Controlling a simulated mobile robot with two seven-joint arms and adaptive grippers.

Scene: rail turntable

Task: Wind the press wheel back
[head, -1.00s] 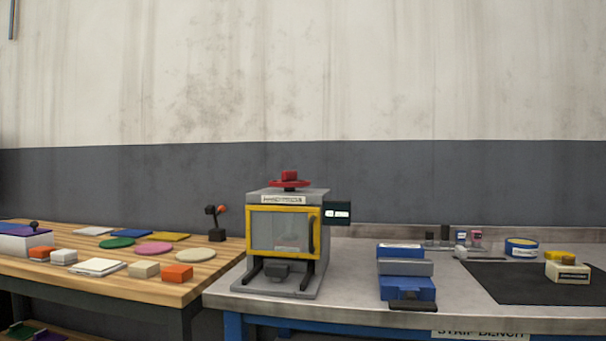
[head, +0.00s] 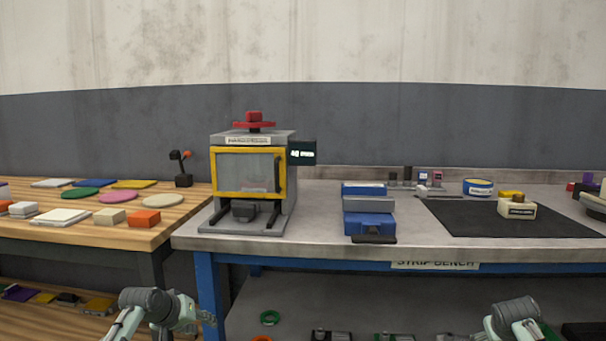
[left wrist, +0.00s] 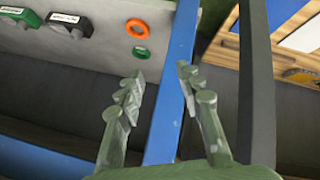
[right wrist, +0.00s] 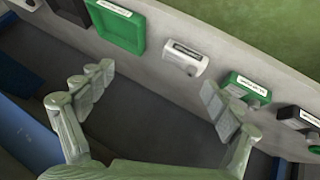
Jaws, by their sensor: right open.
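The red press wheel (head: 254,126) with its raised red knob sits on top of the grey press (head: 271,137). The press has a yellow-framed door (head: 246,172), which looks closed, and stands at the left end of the grey bench. My left gripper (head: 200,316) is low in front of the bench, well below the wheel and apart from it. In the left wrist view its fingers (left wrist: 159,72) are spread and empty. My right arm shows at the lower right of the head view. In the right wrist view the right gripper (right wrist: 157,76) is open and empty.
A blue device (head: 368,214) stands right of the press, and a black mat (head: 470,217) lies farther right. A wooden table (head: 150,240) with coloured discs and blocks adjoins on the left. A blue bench leg (left wrist: 172,95) shows behind the left fingers. A lower shelf holds several items.

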